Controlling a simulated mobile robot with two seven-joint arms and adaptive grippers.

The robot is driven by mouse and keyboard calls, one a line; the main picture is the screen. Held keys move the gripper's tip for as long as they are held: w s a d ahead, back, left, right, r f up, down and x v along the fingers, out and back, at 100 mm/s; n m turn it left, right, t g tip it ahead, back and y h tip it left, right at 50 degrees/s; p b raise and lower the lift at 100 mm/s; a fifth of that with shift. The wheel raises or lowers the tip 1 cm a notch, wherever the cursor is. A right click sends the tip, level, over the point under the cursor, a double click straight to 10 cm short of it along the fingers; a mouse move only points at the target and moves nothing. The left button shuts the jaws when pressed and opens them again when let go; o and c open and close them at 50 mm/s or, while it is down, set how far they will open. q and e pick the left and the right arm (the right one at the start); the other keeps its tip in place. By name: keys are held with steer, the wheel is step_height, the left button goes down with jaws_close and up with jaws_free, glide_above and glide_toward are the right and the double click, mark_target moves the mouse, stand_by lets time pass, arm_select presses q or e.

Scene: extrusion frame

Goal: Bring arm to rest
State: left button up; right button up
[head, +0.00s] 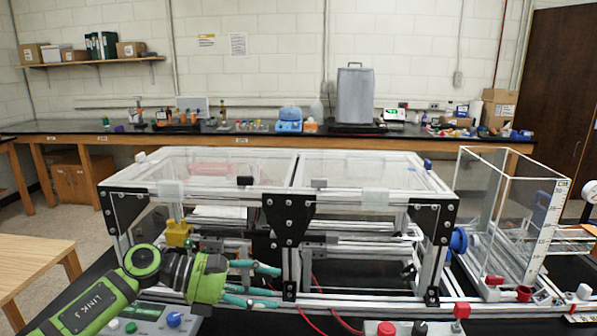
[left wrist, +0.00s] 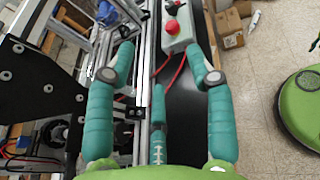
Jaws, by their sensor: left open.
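My left arm, green with a black joint, comes in from the lower left of the head view. Its gripper (head: 272,287) has teal fingers that point right, in front of the lower front rails of the extrusion frame (head: 290,215). In the left wrist view the gripper (left wrist: 160,62) is open, with two teal fingers wide apart and a third between them. Nothing is held between the fingers. Black strip and red cable show beyond them. My right gripper is not in view.
A box with a red button (head: 387,329) stands at the frame's front; it also shows past the fingertips in the left wrist view (left wrist: 174,28). A yellow block (head: 178,233) is close behind my left wrist. A clear tank (head: 510,215) stands right of the frame.

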arm_select(q)
steer(key=d+r+n+t+h, duration=0.3)
steer(key=d+n+t+h, duration=0.1)
steer(key=d+n, duration=0.25)
steer(key=s+a+f+n+t+y, duration=0.2)
steer(key=a+f+n+t+y, duration=0.45)
steer(key=n, duration=1.05)
steer(key=s+a+f+n+t+y, duration=0.25)
steer(key=a+f+n+y, duration=0.65)
steer(key=n, duration=0.8)
steer(key=s+a+f+n+g+y, duration=0.1)
steer(key=s+a+f+n+g, duration=0.1)
steer(key=s+f+n+g, duration=0.8)
steer(key=s+a+f+n+g+y, duration=0.15)
steer(key=s+f, duration=0.35)
steer(key=s, duration=1.1)
step_height(320, 180, down, 27)
steer(key=s+g+b, duration=0.1)
steer(key=b, duration=0.4)
steer(key=s+a+f+g+b, duration=0.1)
steer(key=s+a+f+b, duration=0.2)
steer(key=s+f, duration=1.3)
step_height(320, 180, down, 4)
steer(key=shift+s+r+m+b, duration=0.1)
steer(key=shift+s+m+b, duration=0.3)
steer(key=shift+b, duration=0.6)
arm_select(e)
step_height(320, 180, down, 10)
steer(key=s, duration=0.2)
